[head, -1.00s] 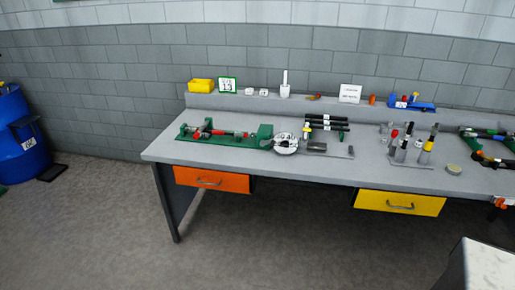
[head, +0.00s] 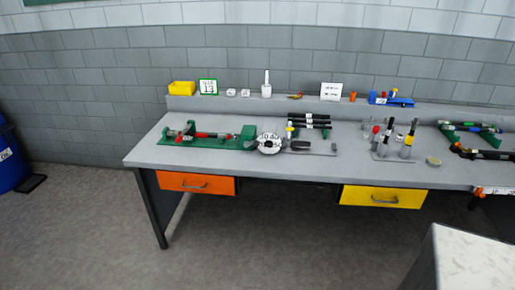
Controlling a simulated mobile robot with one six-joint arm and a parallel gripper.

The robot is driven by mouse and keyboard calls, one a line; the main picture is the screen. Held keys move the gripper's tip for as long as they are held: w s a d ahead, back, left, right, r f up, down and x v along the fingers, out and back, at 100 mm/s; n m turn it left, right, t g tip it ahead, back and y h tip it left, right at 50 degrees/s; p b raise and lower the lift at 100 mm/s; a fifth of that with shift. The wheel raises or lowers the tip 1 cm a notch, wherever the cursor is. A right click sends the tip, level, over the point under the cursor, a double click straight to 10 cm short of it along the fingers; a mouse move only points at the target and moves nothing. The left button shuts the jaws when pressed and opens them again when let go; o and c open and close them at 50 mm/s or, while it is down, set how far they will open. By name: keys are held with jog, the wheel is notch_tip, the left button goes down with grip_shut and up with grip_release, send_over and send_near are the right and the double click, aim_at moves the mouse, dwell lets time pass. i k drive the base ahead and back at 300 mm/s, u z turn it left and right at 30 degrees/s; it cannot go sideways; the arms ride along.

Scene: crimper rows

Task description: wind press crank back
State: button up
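A green press-like bench device (head: 208,139) with a red rod along it lies on the left part of the grey workbench (head: 150,156). A round silver-white wheel or dial (head: 269,143) with dark marks stands at its right end. I cannot tell at this size which part is the crank or how far it is wound. My gripper is not in view.
Black bars (head: 309,122) lie on a rack right of the wheel. Upright tools (head: 393,139) stand further right, near a green rack (head: 473,132). The back ledge holds a yellow bin (head: 181,88) and a blue tool (head: 391,100). A pale-topped block (head: 470,262) stands at front right. Floor before the bench's left side is clear.

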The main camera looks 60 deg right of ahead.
aim_at(255, 143)
jog(key=z, duration=0.1)
jog(key=i, duration=1.45)
jog(key=z, duration=1.05)
